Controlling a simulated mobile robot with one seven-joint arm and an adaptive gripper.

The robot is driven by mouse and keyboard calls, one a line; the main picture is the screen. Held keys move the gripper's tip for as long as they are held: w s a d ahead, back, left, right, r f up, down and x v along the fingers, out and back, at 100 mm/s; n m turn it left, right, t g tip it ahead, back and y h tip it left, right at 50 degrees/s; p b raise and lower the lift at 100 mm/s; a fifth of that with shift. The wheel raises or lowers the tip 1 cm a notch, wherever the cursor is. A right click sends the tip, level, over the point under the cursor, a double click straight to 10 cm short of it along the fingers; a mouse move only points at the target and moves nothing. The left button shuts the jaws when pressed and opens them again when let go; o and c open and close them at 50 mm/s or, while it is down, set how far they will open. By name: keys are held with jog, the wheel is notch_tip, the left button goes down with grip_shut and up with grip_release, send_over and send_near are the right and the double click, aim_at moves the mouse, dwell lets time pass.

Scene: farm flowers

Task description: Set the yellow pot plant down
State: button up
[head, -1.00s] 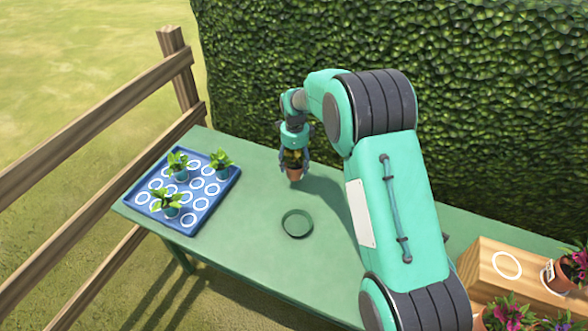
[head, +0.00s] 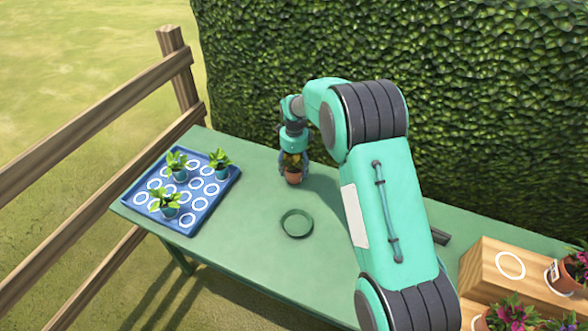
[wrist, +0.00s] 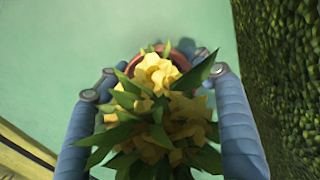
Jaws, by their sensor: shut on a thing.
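The yellow pot plant (head: 293,175) has a terracotta pot, yellow flowers and green leaves. My gripper (head: 294,166) points down and is shut on it, near the back of the green table (head: 335,220). In the wrist view my blue-grey fingers (wrist: 160,85) stand on both sides of the yellow flowers (wrist: 160,110), and a bit of the pot rim shows behind them. The pot appears upright. Whether its base touches the table or hangs just above it, I cannot tell.
An empty green saucer (head: 297,223) lies in front of my gripper. A blue tray (head: 222,192) with white rings holds three leafy plants at the left. A wooden stand (head: 485,268) with potted flowers is at the right. A hedge (head: 480,110) rises behind the table.

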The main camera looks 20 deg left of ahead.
dwell(0.4)
jog(key=o, duration=1.6)
jog(key=shift+f, duration=0.1)
jog(key=shift+c, duration=0.2)
notch_tip(320, 180, up, 12)
jog(key=p, duration=0.3)
jog(key=shift+r, duration=0.2)
